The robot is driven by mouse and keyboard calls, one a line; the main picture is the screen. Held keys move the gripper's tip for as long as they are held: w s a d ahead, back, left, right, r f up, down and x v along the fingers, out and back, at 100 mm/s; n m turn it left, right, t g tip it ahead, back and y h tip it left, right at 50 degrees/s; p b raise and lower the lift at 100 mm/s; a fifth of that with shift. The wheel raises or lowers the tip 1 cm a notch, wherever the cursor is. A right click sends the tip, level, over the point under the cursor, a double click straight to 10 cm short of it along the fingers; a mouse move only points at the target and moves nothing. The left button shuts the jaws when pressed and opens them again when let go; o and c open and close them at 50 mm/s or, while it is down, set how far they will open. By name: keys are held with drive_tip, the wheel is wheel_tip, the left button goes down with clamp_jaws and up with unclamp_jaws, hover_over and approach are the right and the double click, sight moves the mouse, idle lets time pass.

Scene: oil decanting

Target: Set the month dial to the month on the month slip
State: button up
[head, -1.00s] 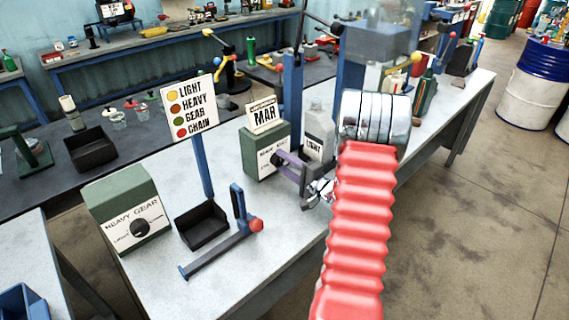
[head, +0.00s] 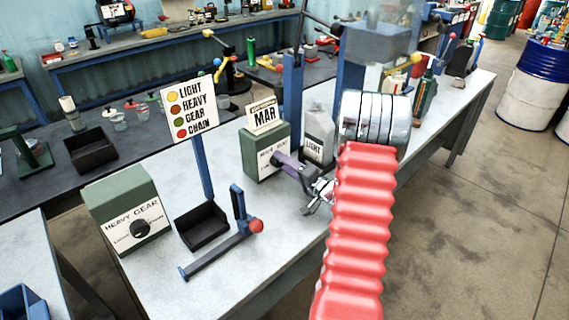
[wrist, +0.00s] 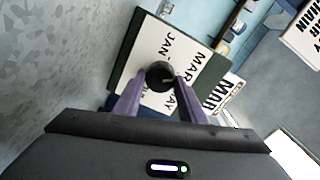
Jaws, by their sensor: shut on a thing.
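The month slip (head: 264,115) reads MAR and stands on top of a green box (head: 265,152). The month dial (wrist: 160,75) is a round black knob on the white label of that box. In the wrist view the label shows JAN and MAY, turned on their side, with other lettering partly hidden. My gripper (wrist: 161,84) has its purple fingers on both sides of the knob, shut on it. A small light mark shows on the knob; I cannot tell which month it points to. In the head view my gripper (head: 281,160) covers the knob.
A grey LIGHT can (head: 319,135) stands right beside the box. A sign (head: 190,107) on a blue post, a black tray (head: 203,226), a blue lever with a red ball (head: 256,226) and a HEAVY GEAR box (head: 125,210) stand to the left. The bench front is clear.

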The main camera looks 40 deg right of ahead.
drive_tip(key=o, duration=0.6)
drive_tip(key=shift+a+f, duration=0.25)
drive_tip(key=shift+f, duration=0.05)
drive_tip(key=o, duration=0.4)
drive_tip(key=shift+d+r, duration=0.2)
drive_tip(key=shift+o, duration=0.2)
drive_tip(key=shift+s, duration=0.15)
drive_tip(key=s, duration=1.3)
drive_tip(key=shift+s+d, duration=0.15)
drive_tip(key=shift+s, duration=0.15)
